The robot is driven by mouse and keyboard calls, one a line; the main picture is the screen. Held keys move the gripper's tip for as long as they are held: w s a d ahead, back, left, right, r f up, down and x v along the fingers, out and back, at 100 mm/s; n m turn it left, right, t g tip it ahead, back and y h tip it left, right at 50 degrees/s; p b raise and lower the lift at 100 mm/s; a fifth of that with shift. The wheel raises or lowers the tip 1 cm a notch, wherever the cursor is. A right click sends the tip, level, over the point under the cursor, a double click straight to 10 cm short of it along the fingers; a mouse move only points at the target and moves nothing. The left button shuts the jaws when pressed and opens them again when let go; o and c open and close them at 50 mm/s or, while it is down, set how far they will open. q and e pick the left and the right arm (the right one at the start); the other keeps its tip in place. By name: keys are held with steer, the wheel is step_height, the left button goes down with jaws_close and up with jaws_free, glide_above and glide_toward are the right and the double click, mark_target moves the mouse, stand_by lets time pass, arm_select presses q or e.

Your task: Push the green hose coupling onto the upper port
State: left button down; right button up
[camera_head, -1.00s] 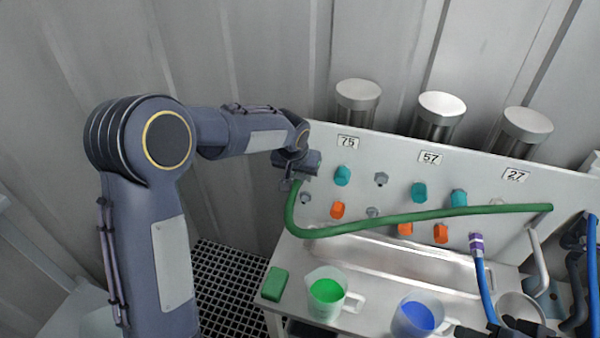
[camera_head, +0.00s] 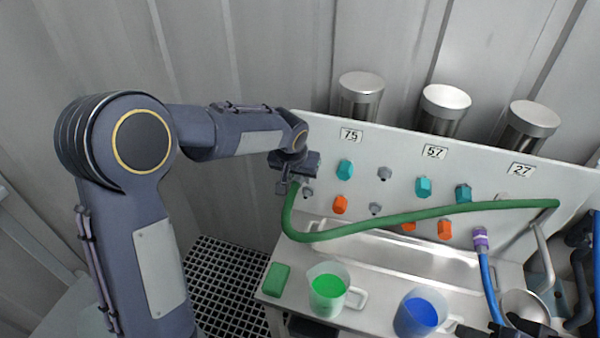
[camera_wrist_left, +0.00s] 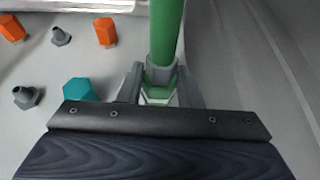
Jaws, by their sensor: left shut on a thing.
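My left gripper (camera_head: 290,186) is at the left end of the white panel (camera_head: 480,187). In the left wrist view its fingers (camera_wrist_left: 160,88) are shut on the green hose coupling (camera_wrist_left: 158,92), with the green hose (camera_wrist_left: 165,35) running away from it. In the head view the hose (camera_head: 400,217) droops, then runs right across the panel front; the coupling is mostly hidden by the gripper. Bare grey ports show at the upper middle (camera_head: 384,173), lower middle (camera_head: 375,209) and just right of the gripper (camera_head: 308,192). The coupling looks apart from these ports. Dark shapes at the bottom right may be my right gripper.
Teal caps (camera_head: 345,170) and orange caps (camera_head: 340,204) cover other ports. Below are a trough (camera_head: 400,258), a green block (camera_head: 276,280), a jug of green liquid (camera_head: 328,290) and one of blue (camera_head: 417,315). A blue hose with a purple coupling (camera_head: 480,240) stands right.

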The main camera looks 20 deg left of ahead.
arm_select(q)
steer(key=shift+s+b, duration=0.55)
steer(key=shift+s, duration=0.7)
